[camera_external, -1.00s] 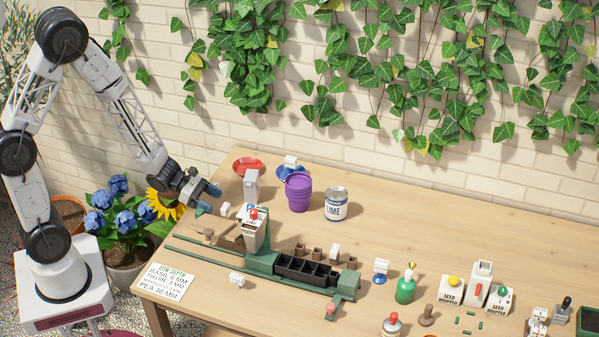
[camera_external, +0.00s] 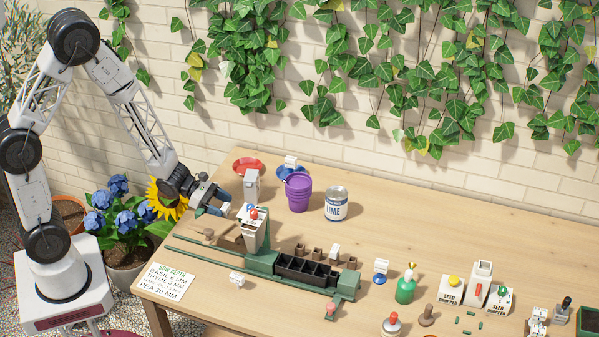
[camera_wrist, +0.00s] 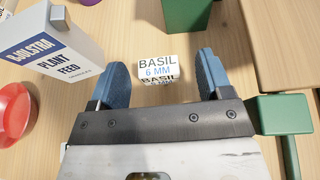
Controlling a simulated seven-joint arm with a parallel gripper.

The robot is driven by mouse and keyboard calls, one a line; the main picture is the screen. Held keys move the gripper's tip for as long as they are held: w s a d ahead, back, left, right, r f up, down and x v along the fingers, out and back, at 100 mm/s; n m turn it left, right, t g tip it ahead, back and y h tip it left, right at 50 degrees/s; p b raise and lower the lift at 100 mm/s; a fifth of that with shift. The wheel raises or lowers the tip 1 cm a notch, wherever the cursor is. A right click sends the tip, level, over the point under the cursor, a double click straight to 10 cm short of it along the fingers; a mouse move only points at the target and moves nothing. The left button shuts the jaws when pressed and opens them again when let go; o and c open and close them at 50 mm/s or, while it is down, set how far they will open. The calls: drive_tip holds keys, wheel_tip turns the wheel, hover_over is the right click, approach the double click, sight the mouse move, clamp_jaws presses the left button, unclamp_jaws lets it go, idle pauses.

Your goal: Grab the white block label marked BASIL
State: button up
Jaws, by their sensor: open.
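The white block label marked BASIL 6 MM (camera_wrist: 159,68) lies on the wooden table in the wrist view, its lettering facing up and readable. My gripper (camera_wrist: 163,74) is open and empty, with one blue finger on each side of the block and a gap to each. I cannot tell how far above the table the fingers are. In the external view my gripper (camera_external: 215,203) is over the left back of the table, and the block there is mostly hidden by the fingers.
Green fixture parts (camera_wrist: 284,114) are close on the right. A purple pot (camera_external: 298,194) and a lime tin (camera_external: 338,204) stand farther right.

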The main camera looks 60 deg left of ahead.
sight(223, 207)
drive_tip(key=shift+x, duration=1.7)
drive_tip(key=c, duration=1)
drive_tip(key=shift+r, duration=0.15)
wheel_tip(223, 207, up, 10)
